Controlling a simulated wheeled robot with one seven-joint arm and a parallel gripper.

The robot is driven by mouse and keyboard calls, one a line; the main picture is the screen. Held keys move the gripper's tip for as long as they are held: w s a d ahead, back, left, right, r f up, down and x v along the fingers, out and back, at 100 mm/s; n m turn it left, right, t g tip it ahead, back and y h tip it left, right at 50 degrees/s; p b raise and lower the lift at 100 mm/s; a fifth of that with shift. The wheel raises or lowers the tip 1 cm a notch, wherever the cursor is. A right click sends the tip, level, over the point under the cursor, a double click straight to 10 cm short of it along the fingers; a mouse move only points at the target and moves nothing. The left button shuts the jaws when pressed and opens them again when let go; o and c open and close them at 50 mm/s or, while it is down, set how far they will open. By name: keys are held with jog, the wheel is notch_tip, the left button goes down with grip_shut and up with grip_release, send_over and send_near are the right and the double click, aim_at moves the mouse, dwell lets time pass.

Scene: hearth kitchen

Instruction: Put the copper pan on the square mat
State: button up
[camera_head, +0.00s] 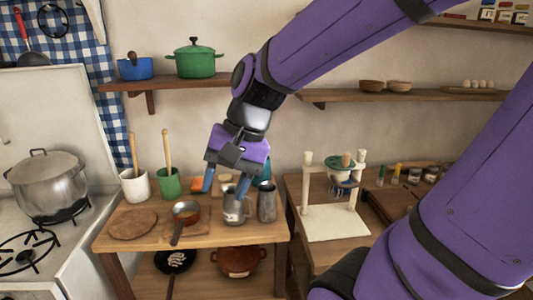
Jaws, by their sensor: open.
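The copper pan (187,208) is on the small wooden table in the head view, with its dark handle pointing toward the front edge. A flat square mat (198,233) shows under and around the pan; I cannot tell whether the pan rests fully on it. A round mat (132,224) lies to the left of the pan. My gripper (225,190) is open and empty, pointing down. It is above and to the right of the pan, in front of or over the metal jugs, and apart from the pan.
Two metal jugs (236,207) (267,203) stand right of the pan. A white crock (135,187) and a green crock (168,184) with utensils stand behind. A stove with a steel pot (46,185) is at left. A white stand (335,220) occupies the right table.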

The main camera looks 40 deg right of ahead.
jog(key=s+d+r+n+t+h, duration=0.4)
jog(key=s+d+r+n, duration=0.1)
jog(key=n, duration=0.2)
jog(key=shift+r, duration=0.35)
jog(key=shift+d, duration=0.1)
dwell(0.7)
